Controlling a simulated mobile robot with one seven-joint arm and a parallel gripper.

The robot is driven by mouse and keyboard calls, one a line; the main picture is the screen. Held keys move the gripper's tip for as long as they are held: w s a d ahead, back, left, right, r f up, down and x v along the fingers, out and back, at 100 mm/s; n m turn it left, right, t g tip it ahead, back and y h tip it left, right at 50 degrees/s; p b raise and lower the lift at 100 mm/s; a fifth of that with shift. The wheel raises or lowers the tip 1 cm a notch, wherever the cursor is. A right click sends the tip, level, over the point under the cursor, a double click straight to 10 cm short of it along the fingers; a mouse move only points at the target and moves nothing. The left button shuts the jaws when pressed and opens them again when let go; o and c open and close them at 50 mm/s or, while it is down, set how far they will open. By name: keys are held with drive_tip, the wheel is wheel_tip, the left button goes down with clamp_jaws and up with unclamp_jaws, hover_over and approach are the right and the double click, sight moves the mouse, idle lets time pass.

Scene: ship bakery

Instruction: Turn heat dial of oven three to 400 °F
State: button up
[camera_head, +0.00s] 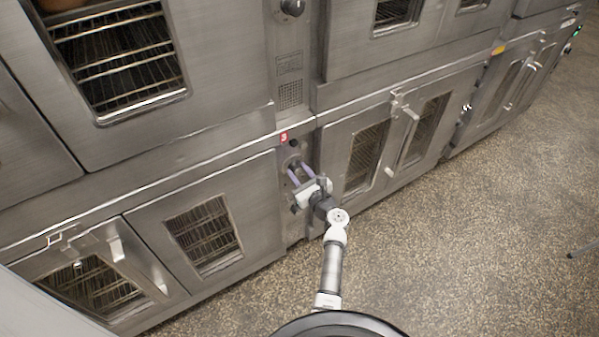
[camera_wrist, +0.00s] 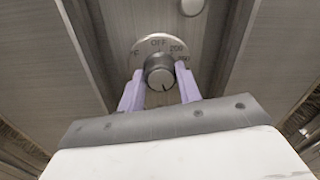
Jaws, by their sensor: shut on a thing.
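The heat dial (camera_wrist: 159,71) is a dark, round knob with a light rim, on a pale plate (camera_wrist: 141,48). The plate reads OFF at the top, with 200 and another partly hidden number to the right. A short mark on the knob's face points down. My gripper (camera_head: 299,170) has its purple fingers on either side of the knob and is shut on it. In the wrist view, the lower part of the plate is hidden. A red label with a 3 (camera_head: 284,138) is on the panel above my gripper.
A dark round knob (camera_head: 294,143) sits just above my gripper in the head view; a grey round knob (camera_wrist: 192,6) shows in the wrist view. Oven doors with windows (camera_head: 203,236) and handles (camera_head: 409,138) flank the panel.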

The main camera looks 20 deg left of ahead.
drive_tip(key=o, duration=1)
drive_tip(key=b+v, duration=0.2)
drive_tip(key=v, duration=1.2)
drive_tip(key=shift+a, duration=0.1)
